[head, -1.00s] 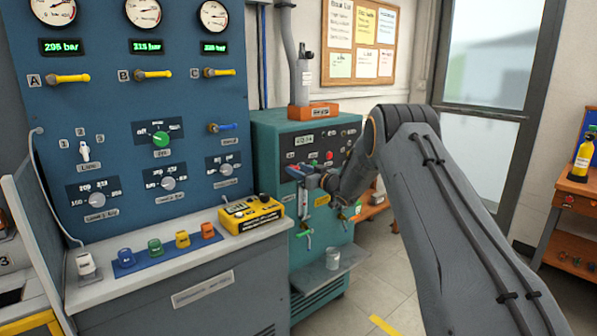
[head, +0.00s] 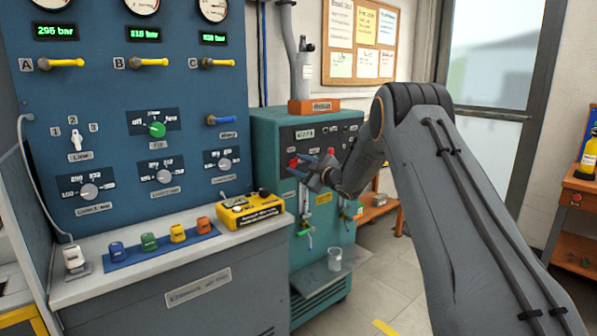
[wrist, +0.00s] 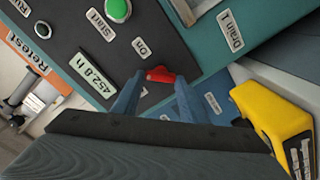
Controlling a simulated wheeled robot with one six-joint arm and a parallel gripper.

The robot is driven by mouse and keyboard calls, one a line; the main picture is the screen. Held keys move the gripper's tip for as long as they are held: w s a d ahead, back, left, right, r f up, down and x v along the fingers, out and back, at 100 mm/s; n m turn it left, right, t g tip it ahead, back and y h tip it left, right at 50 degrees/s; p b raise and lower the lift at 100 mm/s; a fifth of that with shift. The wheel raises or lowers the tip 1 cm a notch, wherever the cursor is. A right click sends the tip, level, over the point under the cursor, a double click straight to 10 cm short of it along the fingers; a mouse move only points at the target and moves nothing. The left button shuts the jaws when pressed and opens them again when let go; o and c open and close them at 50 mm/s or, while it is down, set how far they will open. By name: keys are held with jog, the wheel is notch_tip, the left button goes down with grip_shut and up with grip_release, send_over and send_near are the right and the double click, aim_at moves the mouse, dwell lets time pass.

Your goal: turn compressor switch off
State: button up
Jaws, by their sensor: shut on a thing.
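The teal compressor cabinet (head: 270,150) stands right of the blue panel, with a dark control face on its upper front. Its red switch (wrist: 160,75) shows in the wrist view between my fingertips, beside the "On" label. It also shows in the head view (head: 294,163) at the gripper's tip. My gripper (wrist: 157,84) is shut on the red switch, with one blue-grey finger on either side. In the head view my gripper (head: 305,170) is at the cabinet's front, seen from behind. The switch's lower part and nearby labels are partly hidden by the fingers.
A green start button (wrist: 119,10) and an hour display (wrist: 92,75) are close by. A yellow box (head: 250,211) sits on the bench to the left.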

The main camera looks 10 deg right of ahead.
jog(key=n+b, duration=0.1)
jog(key=n, duration=0.1)
jog(key=n+b, duration=0.2)
jog(key=shift+f+n, duration=0.2)
jog(key=shift+n, duration=0.1)
jog(key=n+b, duration=0.3)
jog(key=n, duration=0.1)
jog(key=shift+b, duration=0.4)
jog(key=shift+n, duration=0.3)
jog(key=o, duration=1)
jog(key=shift+o, duration=0.2)
jog(key=v, duration=0.8)
